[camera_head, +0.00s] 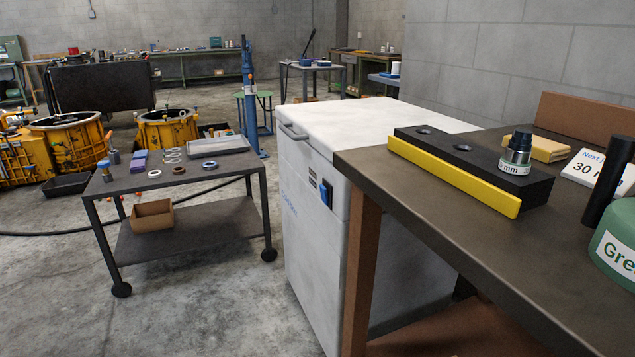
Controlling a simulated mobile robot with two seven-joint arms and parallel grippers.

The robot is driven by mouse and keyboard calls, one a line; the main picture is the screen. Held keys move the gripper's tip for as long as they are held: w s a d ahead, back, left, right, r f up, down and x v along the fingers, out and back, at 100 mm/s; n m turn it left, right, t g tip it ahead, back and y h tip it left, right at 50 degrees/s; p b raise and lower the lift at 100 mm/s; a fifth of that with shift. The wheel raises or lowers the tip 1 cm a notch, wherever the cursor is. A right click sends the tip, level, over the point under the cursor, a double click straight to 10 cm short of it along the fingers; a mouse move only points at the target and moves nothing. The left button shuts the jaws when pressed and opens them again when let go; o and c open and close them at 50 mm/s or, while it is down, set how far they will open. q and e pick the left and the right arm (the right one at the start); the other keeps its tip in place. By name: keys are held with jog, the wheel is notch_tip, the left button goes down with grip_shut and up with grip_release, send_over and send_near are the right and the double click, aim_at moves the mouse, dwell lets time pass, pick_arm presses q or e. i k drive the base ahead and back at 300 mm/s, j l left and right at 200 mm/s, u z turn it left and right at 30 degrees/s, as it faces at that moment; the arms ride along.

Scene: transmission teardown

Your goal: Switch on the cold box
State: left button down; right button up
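The cold box (302,235) is a white chest with a closed lid (375,121) and a grey handle on the lid's left edge. It stands on the floor in the middle of the view, left of the dark workbench. A small blue switch (325,193) sits on its front face near the upper right, beside a small dark label. I cannot tell from here whether the switch is on or off. Neither of my grippers shows in this view.
The dark workbench (420,215) at right partly covers the cold box's right side. It bears a black block with a yellow front (450,175) and a green container (613,240). A wheeled cart (118,184) stands at left. The floor before the cold box is clear.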

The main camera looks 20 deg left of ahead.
aim_at(324, 198)
jog(key=i+j+z, duration=0.15)
jog(key=i+j, duration=0.15)
jog(key=i+j+z, duration=0.1)
jog(key=i+j, duration=0.2)
jog(key=j, duration=0.2)
jog(key=i+j+z, duration=0.15)
jog(key=j, duration=0.3)
jog(key=i, duration=0.1)
